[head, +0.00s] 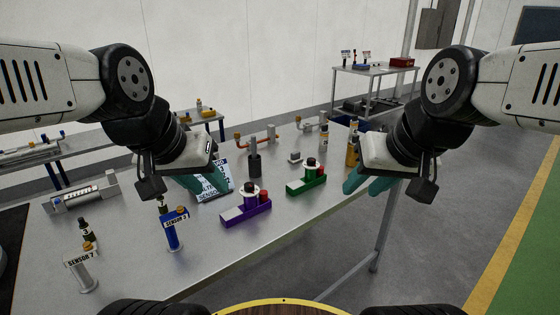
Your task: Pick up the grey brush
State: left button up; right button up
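I cannot pick out a brush for certain. A small grey block-like item (295,158) lies on the metal table (330,215) near its middle, too small to identify; it may be the grey brush. My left gripper (198,182), with teal fingers, hangs above the table's left half, in front of a white and blue printed packet. Its fingers look apart and empty. My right gripper (368,186), also teal-fingered, hangs by the table's right edge. Its fingers are apart with nothing between them. Neither gripper touches the grey item.
A purple holder (246,212) and a green holder (306,182) stand mid-table. A dark cylinder (255,165), a packet (214,186), a blue sensor stand (173,232), a grey sensor stand (84,272) and yellow bottles (352,152) stand around.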

aim_at(253, 138)
jog(key=i+u, duration=0.3)
jog(key=i+l, duration=0.15)
jog(key=l, duration=0.2)
jog(key=i+l, duration=0.15)
jog(key=l, duration=0.15)
jog(key=i+l+u, duration=0.1)
jog(key=l, duration=0.25)
jog(key=i+l, duration=0.15)
jog(key=l, duration=0.15)
jog(key=i+l, duration=0.15)
jog(key=l, duration=0.2)
